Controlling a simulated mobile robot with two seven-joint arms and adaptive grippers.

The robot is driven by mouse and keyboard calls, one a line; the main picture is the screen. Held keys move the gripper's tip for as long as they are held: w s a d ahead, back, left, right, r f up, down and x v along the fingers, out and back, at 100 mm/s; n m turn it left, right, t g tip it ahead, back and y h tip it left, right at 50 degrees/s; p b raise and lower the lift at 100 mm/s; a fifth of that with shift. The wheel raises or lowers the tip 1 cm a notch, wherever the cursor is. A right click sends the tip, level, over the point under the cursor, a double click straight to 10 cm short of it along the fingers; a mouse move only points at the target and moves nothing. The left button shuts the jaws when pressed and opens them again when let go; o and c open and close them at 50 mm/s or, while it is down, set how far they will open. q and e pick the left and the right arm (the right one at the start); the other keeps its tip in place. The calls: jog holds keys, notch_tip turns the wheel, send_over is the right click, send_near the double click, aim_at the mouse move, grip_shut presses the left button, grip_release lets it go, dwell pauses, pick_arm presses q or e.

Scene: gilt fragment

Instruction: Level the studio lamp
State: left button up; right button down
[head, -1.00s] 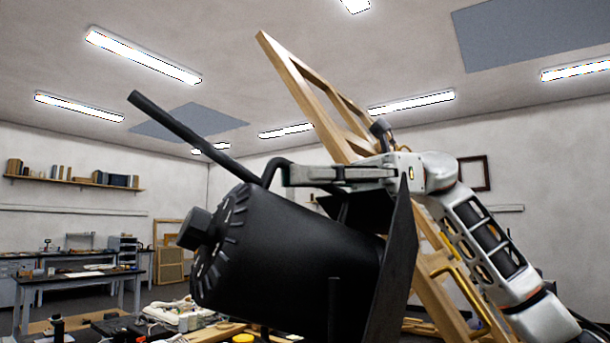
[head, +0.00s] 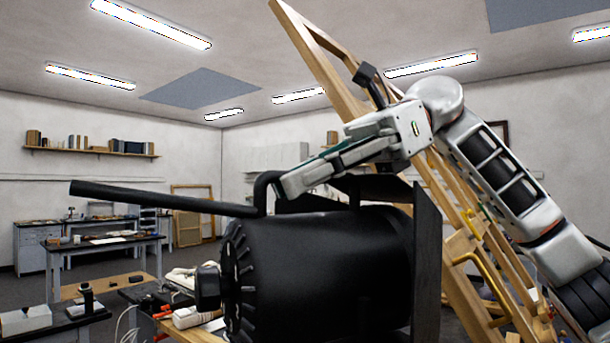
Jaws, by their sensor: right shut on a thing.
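The studio lamp (head: 320,270) is a large black cylinder with a knob (head: 207,288) on its left end and an upright black flap (head: 427,260) at its right end. Its body lies close to level, with the right end looking slightly higher. A black rod (head: 160,198) sticks out to the left above it, sloping slightly down to the right. My right gripper (head: 285,187) is shut on the lamp's bent black handle (head: 262,190) above the body. The fingers partly hide the handle. The lamp's support below is out of frame. My left gripper is not in view.
A tall wooden easel-like frame (head: 450,225) leans close behind the lamp and my right arm. Workbenches (head: 105,245) with tools stand at the left. A shelf (head: 90,151) hangs on the far wall.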

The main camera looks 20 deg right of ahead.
jog(key=c, duration=2.1)
grip_release()
jog(key=shift+a, duration=0.15)
jog(key=shift+c, duration=0.2)
notch_tip(320, 180, up, 5)
send_over(376, 192)
jog(key=shift+w+d, duration=0.25)
jog(key=shift+w, duration=0.2)
